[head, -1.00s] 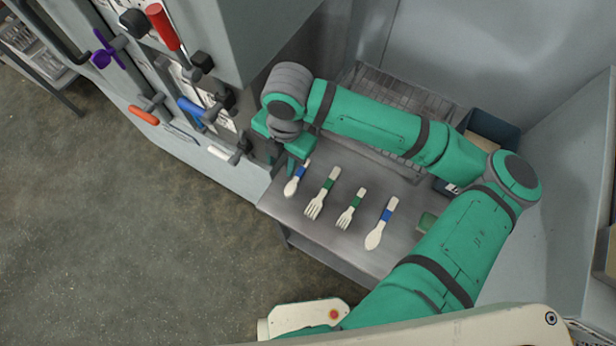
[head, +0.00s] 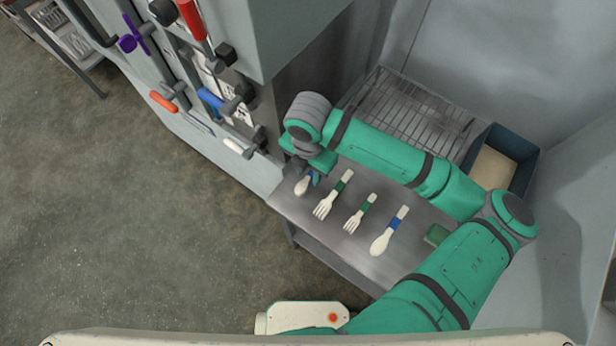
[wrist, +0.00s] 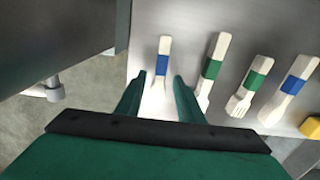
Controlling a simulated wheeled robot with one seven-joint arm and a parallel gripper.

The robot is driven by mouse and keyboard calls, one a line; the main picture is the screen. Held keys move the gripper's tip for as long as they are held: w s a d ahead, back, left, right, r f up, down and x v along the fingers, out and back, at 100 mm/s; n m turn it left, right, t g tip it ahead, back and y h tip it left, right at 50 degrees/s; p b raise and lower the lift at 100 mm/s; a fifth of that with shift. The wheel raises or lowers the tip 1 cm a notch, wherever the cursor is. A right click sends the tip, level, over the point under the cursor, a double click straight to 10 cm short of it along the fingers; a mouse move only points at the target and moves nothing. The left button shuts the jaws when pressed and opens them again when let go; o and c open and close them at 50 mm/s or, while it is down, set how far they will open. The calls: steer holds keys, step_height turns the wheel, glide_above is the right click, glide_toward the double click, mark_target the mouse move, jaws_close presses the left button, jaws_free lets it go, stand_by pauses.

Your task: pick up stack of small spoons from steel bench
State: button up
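The stack of small spoons with a blue band (wrist: 163,72) lies at the left end of the row in the wrist view. In the head view only its pale bowl (head: 302,187) shows clearly, and my gripper hides most of the handle. My gripper (wrist: 160,76) is open, with one finger on each side of the spoons in the wrist view; I cannot tell the height gap or any contact. In the head view my gripper (head: 314,174) is over the handle end. The steel bench (head: 330,233) bears the row.
Right of the small spoons lie a large fork stack (head: 332,195), a small fork stack (head: 360,214), both green-banded, and a blue-banded large spoon stack (head: 389,231). A wire rack (head: 415,112) and a blue bin (head: 527,165) stand behind. The press with levers (head: 211,98) is close left.

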steer(key=shift+f, duration=0.9)
jaws_close()
steer(key=shift+r, duration=0.15)
